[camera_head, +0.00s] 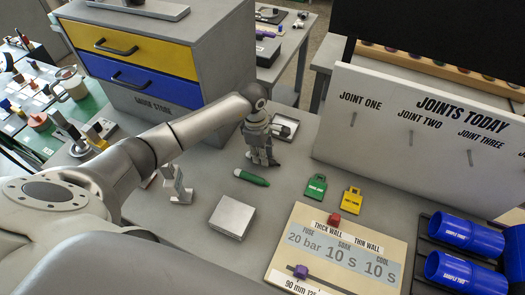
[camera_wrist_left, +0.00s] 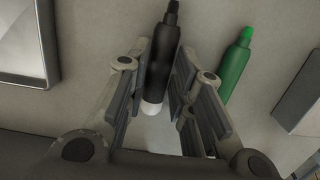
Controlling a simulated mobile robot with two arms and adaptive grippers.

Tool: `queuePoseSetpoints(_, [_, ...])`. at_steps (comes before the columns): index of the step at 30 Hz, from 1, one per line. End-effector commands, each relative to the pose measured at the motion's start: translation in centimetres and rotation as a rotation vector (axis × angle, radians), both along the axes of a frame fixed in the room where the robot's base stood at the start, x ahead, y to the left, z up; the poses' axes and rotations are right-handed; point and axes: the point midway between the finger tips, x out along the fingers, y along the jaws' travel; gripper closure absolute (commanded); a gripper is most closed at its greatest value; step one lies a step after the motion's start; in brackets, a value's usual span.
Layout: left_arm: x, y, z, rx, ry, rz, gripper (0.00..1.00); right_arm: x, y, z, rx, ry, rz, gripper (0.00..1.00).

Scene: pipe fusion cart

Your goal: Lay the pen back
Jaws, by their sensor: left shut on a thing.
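A black marker-like pen (camera_wrist_left: 160,60) with a white end sits between the fingers of my left gripper (camera_wrist_left: 163,75) in the left wrist view. The gripper is shut on it. In the head view my left gripper (camera_head: 263,163) points down over the grey bench top, and the pen in it cannot be made out. A green pen (camera_head: 251,178) lies just in front of the gripper; it also shows right of the fingers in the left wrist view (camera_wrist_left: 236,66). A shallow metal tray (camera_head: 291,123) lies behind and right of the gripper. My right gripper is not in view.
A silver square block (camera_head: 232,217) lies in front of the green pen. Green (camera_head: 315,187) and yellow (camera_head: 351,200) tags lie to the right, near a settings board (camera_head: 285,259) and blue pipe samples (camera_head: 465,236). A drawer cabinet (camera_head: 140,50) stands behind my arm.

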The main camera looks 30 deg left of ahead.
Motion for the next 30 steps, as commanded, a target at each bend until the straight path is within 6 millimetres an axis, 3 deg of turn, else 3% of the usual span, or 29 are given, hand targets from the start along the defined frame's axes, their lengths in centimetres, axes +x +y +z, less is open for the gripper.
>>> queuePoseSetpoints(9, [0.0,0.1,-0.7,0.002,-0.001,-0.001,0.95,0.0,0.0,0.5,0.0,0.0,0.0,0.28])
queuePoseSetpoints(10, [0.0,0.1,-0.8,0.002,0.0,-0.001,0.73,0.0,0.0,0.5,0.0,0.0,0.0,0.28])
queuePoseSetpoints(14, [0.0,0.1,-0.7,0.001,-0.001,0.0,0.57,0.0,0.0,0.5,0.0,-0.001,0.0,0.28])
queuePoseSetpoints(27, [0.0,0.0,-0.9,-0.002,-0.001,0.001,0.56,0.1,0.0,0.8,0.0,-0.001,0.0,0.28])
queuePoseSetpoints(30, [0.3,0.3,0.2,0.003,-0.01,-0.001,0.56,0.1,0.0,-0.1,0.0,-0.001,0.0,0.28])
